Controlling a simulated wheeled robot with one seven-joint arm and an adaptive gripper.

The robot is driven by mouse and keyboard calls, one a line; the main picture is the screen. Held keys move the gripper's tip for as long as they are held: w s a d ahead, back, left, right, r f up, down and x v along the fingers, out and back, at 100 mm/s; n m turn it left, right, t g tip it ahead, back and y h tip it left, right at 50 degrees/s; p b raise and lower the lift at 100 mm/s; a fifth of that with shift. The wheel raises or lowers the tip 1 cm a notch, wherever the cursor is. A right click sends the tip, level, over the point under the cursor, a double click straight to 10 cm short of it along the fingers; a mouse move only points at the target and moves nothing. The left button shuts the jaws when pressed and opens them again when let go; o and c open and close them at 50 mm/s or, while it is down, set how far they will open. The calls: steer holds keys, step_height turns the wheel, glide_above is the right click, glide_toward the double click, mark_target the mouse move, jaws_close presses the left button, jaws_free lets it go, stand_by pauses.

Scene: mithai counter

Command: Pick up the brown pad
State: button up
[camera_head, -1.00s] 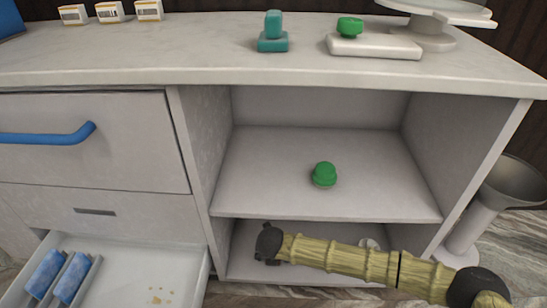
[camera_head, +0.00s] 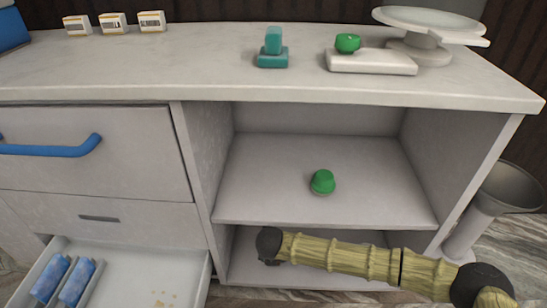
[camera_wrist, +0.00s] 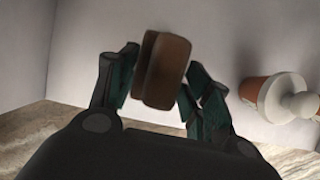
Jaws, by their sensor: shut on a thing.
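The brown pad (camera_wrist: 167,70) is between the fingers of my gripper (camera_wrist: 160,85) in the wrist view. It is a block with a groove or step along its left side, and the dark green finger pads flank it left and right. My gripper is shut on it. Pale walls lie behind it. In the head view my arm reaches across the front of the lower compartment of the counter (camera_head: 325,218), and neither the gripper nor the brown pad can be made out there.
An orange-brown and white object (camera_wrist: 275,97) is right of my gripper. A green knob-like item (camera_head: 322,182) sits on the middle shelf. An open drawer (camera_head: 130,265) at lower left holds two blue rolls (camera_head: 75,280). A teal stamp-like item (camera_head: 273,50) and a scale (camera_head: 418,45) stand on the countertop.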

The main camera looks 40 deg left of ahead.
steer(key=s+d+r+p, duration=0.1)
steer(key=s+d+p, duration=0.4)
steer(key=s, duration=0.8)
steer(key=shift+s+d, duration=0.25)
steer(key=shift+d, duration=0.95)
steer(key=shift+o, duration=1.2)
steer(key=shift+w, duration=0.1)
steer(key=shift+c, duration=0.3)
